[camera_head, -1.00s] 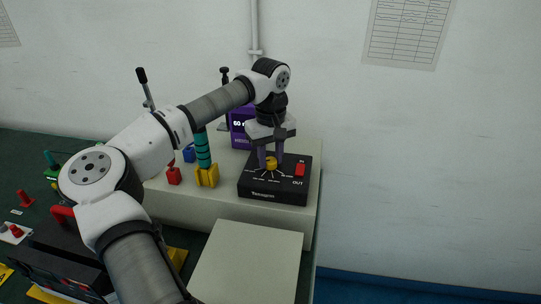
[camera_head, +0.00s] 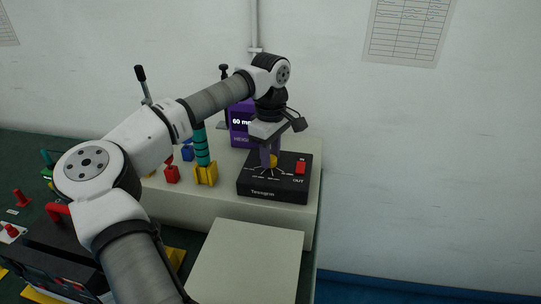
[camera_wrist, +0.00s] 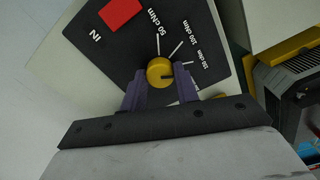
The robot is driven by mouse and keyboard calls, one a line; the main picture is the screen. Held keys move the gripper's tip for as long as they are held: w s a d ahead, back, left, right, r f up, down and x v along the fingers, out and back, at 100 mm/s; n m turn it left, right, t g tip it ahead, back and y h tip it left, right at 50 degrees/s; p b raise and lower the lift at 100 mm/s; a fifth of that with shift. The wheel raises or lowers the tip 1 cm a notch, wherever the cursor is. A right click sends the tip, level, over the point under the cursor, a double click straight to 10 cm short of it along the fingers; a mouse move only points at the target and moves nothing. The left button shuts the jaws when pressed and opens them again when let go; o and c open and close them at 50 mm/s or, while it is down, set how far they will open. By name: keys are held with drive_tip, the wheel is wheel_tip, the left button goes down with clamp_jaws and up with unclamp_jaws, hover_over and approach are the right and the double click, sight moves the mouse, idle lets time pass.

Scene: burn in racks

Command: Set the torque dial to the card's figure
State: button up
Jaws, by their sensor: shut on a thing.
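The torque dial is a yellow knob (camera_head: 272,161) on top of a black box (camera_head: 259,187) with a red switch (camera_head: 300,167). In the wrist view the dial (camera_wrist: 159,72) has a dark mark on its right side. Printed lines fan out from it, with 50, 100 and 150 cNm labels readable; a lower label is partly hidden by a finger. The exact setting cannot be told. My gripper (camera_head: 269,154) points down with its purple fingers closed on the dial. A purple display (camera_head: 241,124) behind reads "60 mm"; no torque card is readable.
A teal-handled tool stands in a yellow holder (camera_head: 205,174), left of the box, near red and blue blocks. A levered post (camera_head: 143,85) stands behind. A pale, bare block top (camera_head: 247,262) lies in front. Printed sheets (camera_head: 408,30) hang on the wall.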

drive_tip(key=shift+n, duration=0.7)
drive_tip(key=o, duration=1)
drive_tip(key=shift+c, duration=0.2)
wheel_tip(320, 180, up, 14)
drive_tip(key=b, duration=0.2)
